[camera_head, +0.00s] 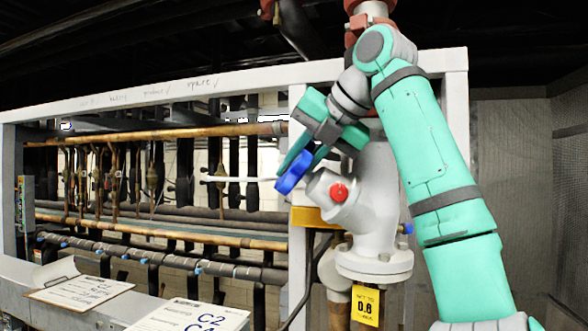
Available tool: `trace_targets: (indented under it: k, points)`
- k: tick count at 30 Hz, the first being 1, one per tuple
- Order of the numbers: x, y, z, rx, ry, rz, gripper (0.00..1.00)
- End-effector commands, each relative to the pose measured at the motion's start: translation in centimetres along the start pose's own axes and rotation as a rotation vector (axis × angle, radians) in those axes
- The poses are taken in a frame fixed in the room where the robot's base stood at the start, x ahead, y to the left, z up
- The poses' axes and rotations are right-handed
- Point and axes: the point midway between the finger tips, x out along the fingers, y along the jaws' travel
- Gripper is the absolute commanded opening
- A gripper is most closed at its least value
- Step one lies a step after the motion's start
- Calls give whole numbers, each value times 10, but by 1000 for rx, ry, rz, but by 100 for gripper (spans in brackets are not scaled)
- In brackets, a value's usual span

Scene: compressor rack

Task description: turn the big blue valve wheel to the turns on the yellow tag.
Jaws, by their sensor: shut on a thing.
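The blue valve wheel (292,172) shows nearly edge-on at the left of the pale grey valve body (371,210). My gripper (300,155) comes down from the upper right and is shut on the wheel's rim. Its teal fingers hide part of the wheel, and the exact contact is hard to see. The yellow tag (366,305) hangs below the valve's flange. It reads "SET TO" and "0.8"; the smallest line under the number is too small to read surely.
A red cap (339,192) and a small blue fitting (407,229) sit on the valve. A grey frame post (457,120) stands behind my arm. Copper and dark pipes (160,228) fill the rack at left. A clipboard (80,291) and a "C2" sheet (190,318) lie in front.

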Motion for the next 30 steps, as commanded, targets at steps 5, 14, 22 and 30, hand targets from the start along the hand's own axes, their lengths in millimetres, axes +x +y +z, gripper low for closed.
trace_targets:
  k: [5, 14, 22, 30]
  points:
    - [1, 0, 0, 0, 0, 1, 0]
    - [-1, -3, 1, 3, -4, -2, 25]
    - [-25, -3, 2, 4, -6, -2, 25]
    - [-63, 0, 1, 1, -4, 0, 25]
